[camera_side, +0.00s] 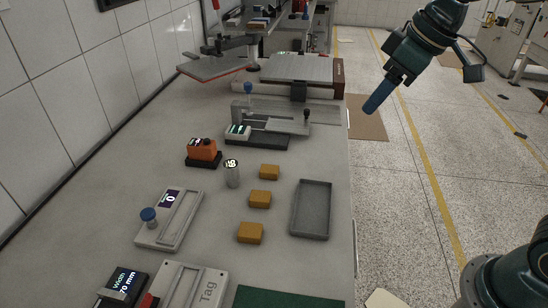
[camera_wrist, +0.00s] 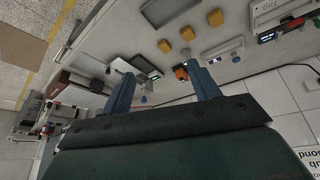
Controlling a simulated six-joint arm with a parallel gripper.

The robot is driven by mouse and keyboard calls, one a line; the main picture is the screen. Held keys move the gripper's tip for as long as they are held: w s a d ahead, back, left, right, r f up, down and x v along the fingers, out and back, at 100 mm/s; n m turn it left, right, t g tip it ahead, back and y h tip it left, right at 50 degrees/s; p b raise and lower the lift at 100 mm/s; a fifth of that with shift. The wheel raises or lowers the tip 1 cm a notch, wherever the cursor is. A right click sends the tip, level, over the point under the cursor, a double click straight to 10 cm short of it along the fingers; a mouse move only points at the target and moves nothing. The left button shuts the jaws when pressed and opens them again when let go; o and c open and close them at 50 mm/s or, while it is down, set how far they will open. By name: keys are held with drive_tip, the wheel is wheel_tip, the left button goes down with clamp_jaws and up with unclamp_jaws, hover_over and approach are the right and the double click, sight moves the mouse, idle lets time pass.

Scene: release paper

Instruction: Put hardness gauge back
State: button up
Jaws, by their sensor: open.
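No label in view names the hardness gauge, so I cannot tell for certain which item it is. A small upright silver cylinder (camera_side: 232,174) with a lit display on top stands on the bench. Behind it to the left, an orange device (camera_side: 202,149) sits on a black base (camera_side: 204,162). It also shows in the wrist view as a small orange patch (camera_wrist: 181,73) between the fingers. My gripper (camera_side: 371,104) is in the air at the upper right, beyond the bench's right edge and apart from everything. In the wrist view its two blue fingers (camera_wrist: 163,76) are spread and empty.
Several tan blocks (camera_side: 260,199) stand in a column beside a grey tray (camera_side: 299,230). A grey fixture with a blue knob (camera_side: 149,215), a width display (camera_side: 125,282) and a Tag plate (camera_side: 206,287) lie at the front left. A slide rig (camera_side: 285,123) stands behind. A tiled wall bounds the left.

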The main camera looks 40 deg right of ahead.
drive_tip(key=s+d+f+m, duration=0.1)
drive_tip(key=s+d+m, duration=0.1)
drive_tip(key=s, duration=0.6)
drive_tip(key=s+d+f+m+h, duration=0.1)
drive_tip(key=s+d+f+m, duration=0.1)
drive_tip(key=s, duration=0.5)
drive_tip(key=shift+s+d+f+t, duration=0.15)
drive_tip(key=shift+s+d+t, duration=0.25)
drive_tip(key=shift+d, duration=0.15)
